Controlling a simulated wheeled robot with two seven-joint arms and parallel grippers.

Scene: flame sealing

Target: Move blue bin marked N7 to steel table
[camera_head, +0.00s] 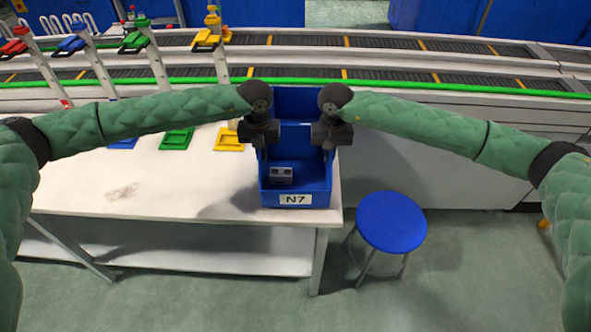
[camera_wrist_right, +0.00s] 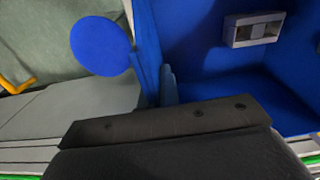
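The blue bin marked N7 (camera_head: 318,188) is at the right end of a white-topped table (camera_head: 90,187), its label facing the front. A small grey block with two holes (camera_head: 281,175) lies inside; it also shows in the right wrist view (camera_wrist_right: 253,29). My left gripper (camera_head: 262,146) is at the bin's left wall and my right gripper (camera_head: 326,146) at its right wall. In the right wrist view one finger (camera_wrist_right: 168,85) is beside the bin's wall (camera_wrist_right: 147,40). The fingers' closure is hidden. No separate steel table is clearly visible.
A round blue stool (camera_head: 391,221) stands right of the table; it also shows in the right wrist view (camera_wrist_right: 100,45). Conveyors (camera_head: 390,73) run behind. Several coloured clamp stands are at the back left, including a yellow base (camera_head: 229,140) near the bin. Floor is open in front.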

